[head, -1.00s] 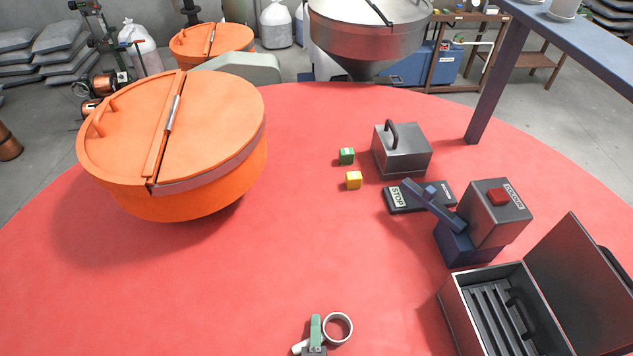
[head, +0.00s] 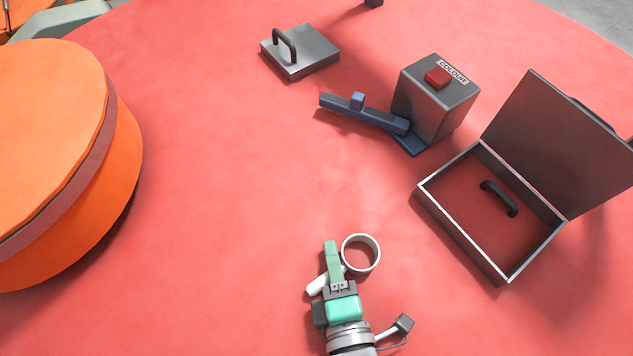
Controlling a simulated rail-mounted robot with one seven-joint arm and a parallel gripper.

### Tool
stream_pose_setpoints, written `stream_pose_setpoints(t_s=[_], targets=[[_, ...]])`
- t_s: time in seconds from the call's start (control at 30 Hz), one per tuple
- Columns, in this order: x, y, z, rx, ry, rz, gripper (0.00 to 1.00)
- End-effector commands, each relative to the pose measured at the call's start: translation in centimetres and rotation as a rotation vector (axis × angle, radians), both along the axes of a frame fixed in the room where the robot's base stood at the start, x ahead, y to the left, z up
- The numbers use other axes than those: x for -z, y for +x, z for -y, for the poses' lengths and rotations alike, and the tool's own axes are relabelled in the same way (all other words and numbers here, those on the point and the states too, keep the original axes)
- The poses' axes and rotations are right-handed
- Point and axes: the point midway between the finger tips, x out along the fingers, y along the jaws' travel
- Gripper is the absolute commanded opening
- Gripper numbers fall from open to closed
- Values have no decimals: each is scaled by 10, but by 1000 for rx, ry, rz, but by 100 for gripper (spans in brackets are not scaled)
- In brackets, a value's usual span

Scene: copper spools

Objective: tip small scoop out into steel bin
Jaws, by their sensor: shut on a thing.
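My gripper (head: 336,278) is at the bottom middle of the head view, shut on what appears to be the small scoop (head: 377,262). The scoop shows as a pale round rim just right of a green finger-like part. Red shows inside the rim; I cannot tell whether that is its contents or the surface behind. A pale stub sticks out left of the gripper. An open grey metal box, apparently the steel bin (head: 455,225), stands to the right, clear of the scoop. Its lid is raised at the back right, and a dark handle lies inside.
A grey block with a red button (head: 437,95) and a blue arm (head: 355,112) stand behind the scoop. A steel slab with a handle (head: 310,55) lies farther back. A large orange drum (head: 70,160) fills the left. The red surface between is clear.

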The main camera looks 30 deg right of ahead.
Motion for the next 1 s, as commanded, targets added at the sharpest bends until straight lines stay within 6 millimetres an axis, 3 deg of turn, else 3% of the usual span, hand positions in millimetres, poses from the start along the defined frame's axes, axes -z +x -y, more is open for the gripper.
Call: stream_pose_setpoints(t_s=[0.37,0.73,0.83,1.0], targets=[[-5,3,3,8,0,3,0],[3,108,30,8,0,4,0],[7,126,34,7,0,3,0],[10,136,36,6,0,0,0]])
